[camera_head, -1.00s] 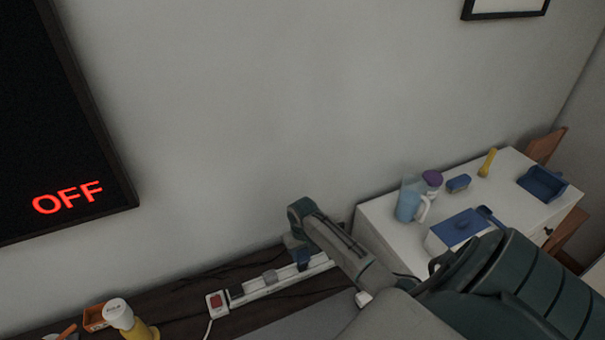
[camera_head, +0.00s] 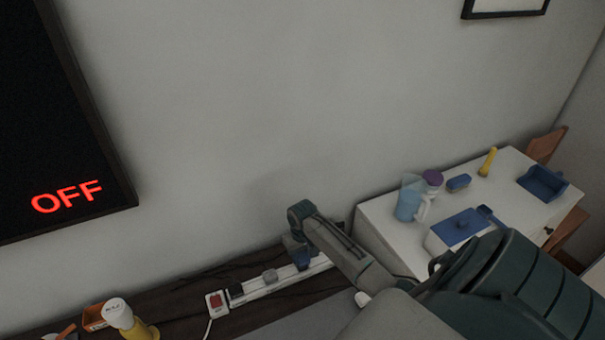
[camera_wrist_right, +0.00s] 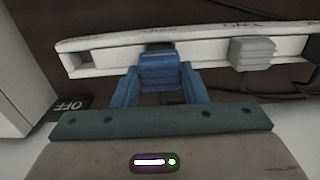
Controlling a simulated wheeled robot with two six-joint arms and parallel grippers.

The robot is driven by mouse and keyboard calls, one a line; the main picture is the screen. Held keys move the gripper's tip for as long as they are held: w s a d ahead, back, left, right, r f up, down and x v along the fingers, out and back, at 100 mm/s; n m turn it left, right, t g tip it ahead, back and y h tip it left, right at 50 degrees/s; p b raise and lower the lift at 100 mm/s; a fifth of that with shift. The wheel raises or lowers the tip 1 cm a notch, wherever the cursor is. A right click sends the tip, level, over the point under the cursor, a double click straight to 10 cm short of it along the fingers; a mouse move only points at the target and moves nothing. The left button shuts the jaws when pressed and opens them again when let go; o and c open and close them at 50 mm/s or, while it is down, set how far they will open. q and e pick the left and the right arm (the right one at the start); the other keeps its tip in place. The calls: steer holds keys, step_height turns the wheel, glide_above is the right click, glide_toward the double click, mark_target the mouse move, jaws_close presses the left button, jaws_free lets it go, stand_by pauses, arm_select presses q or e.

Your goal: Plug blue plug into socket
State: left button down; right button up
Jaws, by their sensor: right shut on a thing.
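The blue plug (camera_wrist_right: 160,72) is between the blue fingers of my right gripper (camera_wrist_right: 160,90) in the right wrist view. The gripper is shut on it. In the head view the right gripper (camera_head: 301,262) is over the right part of the white power strip (camera_head: 252,291). In the wrist view the plug lies in front of a dark socket opening on the strip (camera_wrist_right: 110,57). Whether its prongs are in the socket is hidden. A grey plug (camera_wrist_right: 252,53) sits on the strip to the right. My left gripper is not in view.
A red switch box (camera_head: 216,302) is at the strip's left end. A yellow bottle with a white cap (camera_head: 118,312) and an orange box (camera_head: 95,317) stand further left. A white table (camera_head: 385,232) with a pitcher is at right. The screen (camera_head: 66,198) reads OFF.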

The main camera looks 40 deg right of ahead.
mark_target(303, 256)
steer(key=shift+f+b, duration=0.6)
steer(key=shift+f, duration=0.75)
steer(key=o, duration=1.1)
steer(key=shift+c, duration=0.2)
step_height(303, 256, up, 11)
steer(key=b, duration=0.2)
steer(key=shift+f+b, duration=0.1)
steer(key=shift+b, duration=0.25)
steer(key=shift+s, duration=0.1)
